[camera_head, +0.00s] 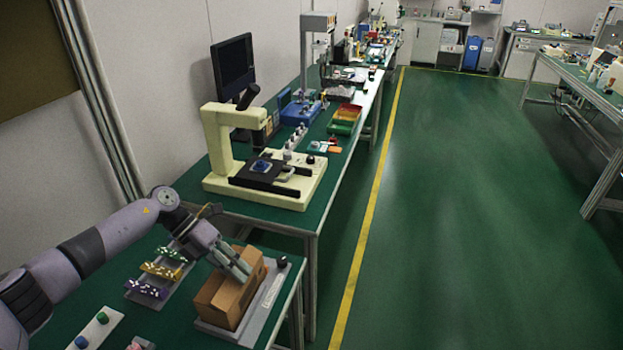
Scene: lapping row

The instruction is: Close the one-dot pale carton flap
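A brown cardboard carton (232,304) sits on a grey base plate near the right edge of the near bench. My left gripper (246,275) reaches in from the left, with its fingers pointing down over the carton's top. The fingers lie close together, and whether they are open or shut is unclear. They overlap the top of the carton, and I cannot tell whether they touch it. The gripper hides part of the top, so the flap's position is unclear. No dot mark can be made out at this size. My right gripper is not in view.
A tray (165,275) with several coloured parts lies left of the carton. The grey base plate (262,312) carries a dark knob (282,262). A cream microscope (216,150) stands on the bench behind. The green floor (450,230) to the right is clear.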

